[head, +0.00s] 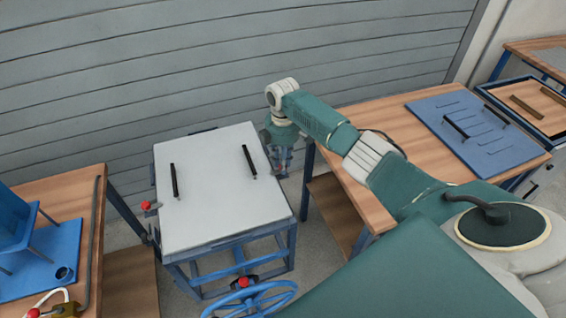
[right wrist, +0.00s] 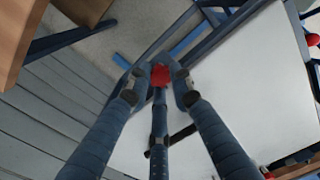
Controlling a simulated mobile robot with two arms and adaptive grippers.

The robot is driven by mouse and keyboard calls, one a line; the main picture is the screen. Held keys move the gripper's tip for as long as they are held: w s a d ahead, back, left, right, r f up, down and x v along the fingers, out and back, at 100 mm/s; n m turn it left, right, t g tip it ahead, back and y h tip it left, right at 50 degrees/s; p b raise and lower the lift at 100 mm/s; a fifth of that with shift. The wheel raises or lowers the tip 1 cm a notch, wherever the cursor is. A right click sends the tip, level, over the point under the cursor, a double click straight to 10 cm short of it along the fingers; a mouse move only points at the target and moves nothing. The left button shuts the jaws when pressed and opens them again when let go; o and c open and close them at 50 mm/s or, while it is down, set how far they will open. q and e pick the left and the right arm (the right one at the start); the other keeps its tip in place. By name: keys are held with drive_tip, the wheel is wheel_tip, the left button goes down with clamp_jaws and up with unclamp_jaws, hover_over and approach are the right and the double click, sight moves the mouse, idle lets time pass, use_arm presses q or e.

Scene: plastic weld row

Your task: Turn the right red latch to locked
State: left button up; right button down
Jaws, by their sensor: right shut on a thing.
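The right red latch shows in the right wrist view as a red knob (right wrist: 160,75) at the edge of a fixture with a white top (head: 215,210). My right gripper (head: 283,168) hangs at the right side of this fixture in the head view and hides the latch there. In the right wrist view my right gripper (right wrist: 161,88) is shut on the red knob, with its fingers around it. Whether the latch stands at locked cannot be told. Another red latch (head: 147,206) is on the fixture's left side. My left gripper is not in view.
Two black handles (head: 174,181) stand up from the white top. A red knob (head: 243,282) and a blue handwheel (head: 258,300) are at the front. A wooden table (head: 350,190) stands close on the right, and another wooden table (head: 75,190) on the left. A slatted grey wall (head: 220,60) is behind.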

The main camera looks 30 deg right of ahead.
drive_tip(key=shift+w+r, duration=0.1)
idle(0.4)
drive_tip(key=c, duration=1.5)
unclamp_jaws()
drive_tip(key=shift+c, duration=0.2)
wheel_tip(320, 180, up, 12)
